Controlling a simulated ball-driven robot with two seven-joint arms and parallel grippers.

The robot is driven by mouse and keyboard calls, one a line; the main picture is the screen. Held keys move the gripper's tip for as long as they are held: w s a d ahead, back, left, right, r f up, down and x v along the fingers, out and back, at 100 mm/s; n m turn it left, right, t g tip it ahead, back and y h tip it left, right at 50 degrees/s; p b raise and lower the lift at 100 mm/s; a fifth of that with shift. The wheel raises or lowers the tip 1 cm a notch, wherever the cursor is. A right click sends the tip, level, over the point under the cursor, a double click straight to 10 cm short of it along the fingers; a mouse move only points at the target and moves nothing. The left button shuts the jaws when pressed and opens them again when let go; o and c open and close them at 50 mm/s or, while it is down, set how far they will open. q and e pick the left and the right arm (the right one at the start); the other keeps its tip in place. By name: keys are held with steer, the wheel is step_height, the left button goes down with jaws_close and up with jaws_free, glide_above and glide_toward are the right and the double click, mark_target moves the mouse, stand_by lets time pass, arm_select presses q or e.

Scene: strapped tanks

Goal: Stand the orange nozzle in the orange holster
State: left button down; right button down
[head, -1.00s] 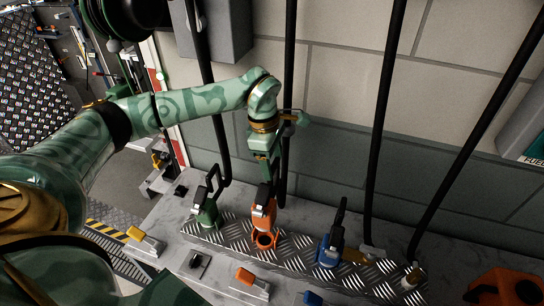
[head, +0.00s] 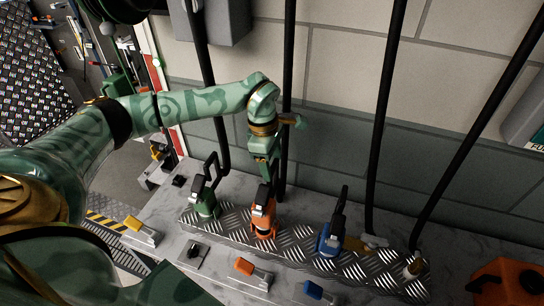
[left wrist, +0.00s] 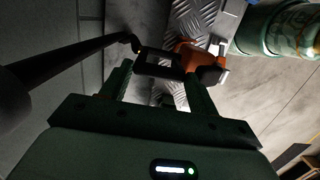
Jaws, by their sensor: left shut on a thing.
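The orange nozzle (head: 261,214) is upright on the diamond-plate shelf, with its lower end at the orange holster (head: 267,236). The nozzle hides most of the holster, so I cannot tell how deep it sits. My left gripper (head: 265,178) is shut on the nozzle's upper handle from above. In the left wrist view the nozzle's orange body (left wrist: 187,56) and dark handle loop lie between the fingers (left wrist: 158,80). My right gripper is not in view.
A green nozzle (head: 205,203) stands to the left and a blue nozzle (head: 331,235) to the right on the diamond plate (head: 295,243). Black hoses hang along the wall behind. Yellow, orange and blue levers sit along the front, and an orange can (head: 505,283) stands at the right.

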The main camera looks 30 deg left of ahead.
mark_target(271, 166)
arm_select(q)
steer(key=shift+f, duration=0.35)
stand_by(0.3)
steer(key=shift+p, duration=0.6)
stand_by(1.2)
steer(key=shift+f+b, duration=0.75)
steer(key=shift+f, duration=0.55)
steer(key=shift+c, duration=1.5)
jaws_free()
step_height(271, 166, up, 16)
steer(key=a+p, duration=0.1)
steer(key=a, duration=0.1)
steer(key=shift+s+a, duration=0.2)
steer(key=shift+s, duration=0.1)
